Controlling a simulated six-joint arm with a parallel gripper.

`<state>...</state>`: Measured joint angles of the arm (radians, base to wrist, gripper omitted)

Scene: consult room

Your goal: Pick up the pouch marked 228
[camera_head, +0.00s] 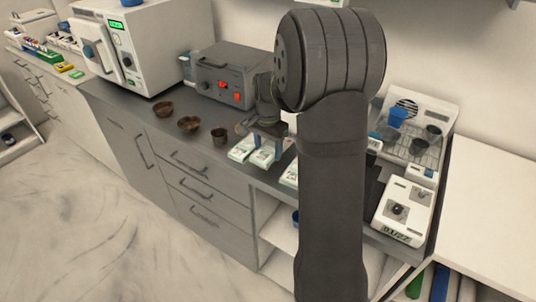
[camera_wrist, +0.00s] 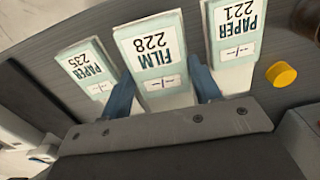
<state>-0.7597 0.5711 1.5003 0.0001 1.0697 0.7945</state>
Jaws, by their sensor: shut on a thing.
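The pouch marked 228 (camera_wrist: 152,50), a white and pale-green packet reading FILM, is in the middle of the wrist view. My gripper (camera_wrist: 165,92) has its blue fingers on either side of this pouch and is shut on it near its lower end. In the head view my gripper (camera_head: 267,148) points down at the counter, with the held pouch (camera_head: 264,159) between its fingers. I cannot tell whether the pouch is clear of the counter.
Pouches marked 235 (camera_wrist: 86,66) and 221 (camera_wrist: 236,35) lie close on either side. Brown bowls (camera_head: 189,124) stand on the grey counter near a grey box with red switches (camera_head: 229,78). A rack with cups (camera_head: 408,140) and a white device (camera_head: 402,210) are at right.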

